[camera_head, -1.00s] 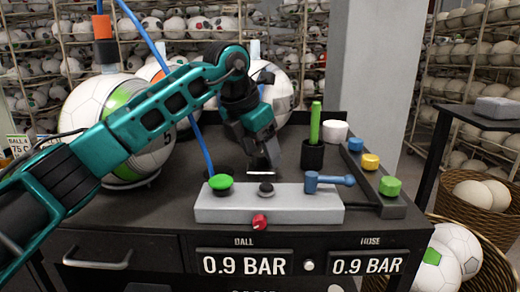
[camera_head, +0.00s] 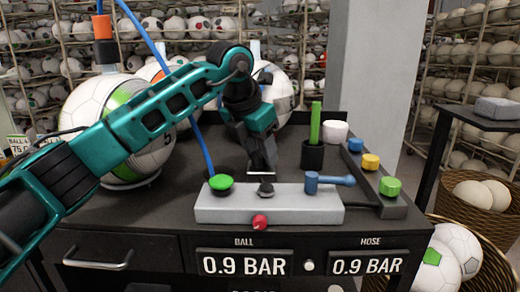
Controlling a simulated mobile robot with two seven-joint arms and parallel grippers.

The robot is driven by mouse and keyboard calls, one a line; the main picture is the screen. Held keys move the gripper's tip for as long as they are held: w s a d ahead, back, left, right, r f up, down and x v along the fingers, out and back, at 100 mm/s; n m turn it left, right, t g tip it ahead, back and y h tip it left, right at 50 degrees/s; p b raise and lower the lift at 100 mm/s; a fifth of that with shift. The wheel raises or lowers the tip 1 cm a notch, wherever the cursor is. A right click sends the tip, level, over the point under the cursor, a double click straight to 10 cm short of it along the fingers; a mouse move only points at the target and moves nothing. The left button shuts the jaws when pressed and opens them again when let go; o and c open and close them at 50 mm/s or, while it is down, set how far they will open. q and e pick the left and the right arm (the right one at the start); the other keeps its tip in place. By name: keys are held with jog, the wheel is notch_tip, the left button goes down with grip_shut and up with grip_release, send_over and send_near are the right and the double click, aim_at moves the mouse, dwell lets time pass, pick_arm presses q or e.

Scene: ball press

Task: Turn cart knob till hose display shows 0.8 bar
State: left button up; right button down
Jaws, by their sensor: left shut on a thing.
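The cart's grey control block (camera_head: 310,211) carries a small black knob (camera_head: 266,189) on top and a red knob (camera_head: 260,220) on its front face. My left gripper (camera_head: 262,172) points down at the black knob and is shut on it; the fingertips are small and dark, so the contact is hard to see. The hose display (camera_head: 367,263) reads 0.9 BAR. The ball display (camera_head: 244,263) also reads 0.9 BAR. My right gripper is not in view.
A green button (camera_head: 221,182) is left of the black knob, and a blue lever (camera_head: 330,179) is right of it. A black cup (camera_head: 313,156) holds a green stick. Balls stand at the left.

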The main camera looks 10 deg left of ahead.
pick_arm(q)
jog(key=shift+n+t+y, duration=0.4)
jog(key=shift+n+y, duration=0.4)
jog(key=shift+n, duration=1.4)
jog(key=o, duration=1.1)
jog(key=shift+c, duration=0.2)
jog(key=shift+r, duration=0.1)
jog(key=v, duration=1.2)
jog(key=shift+s+d+r, duration=0.15)
jog(key=shift+r, duration=0.25)
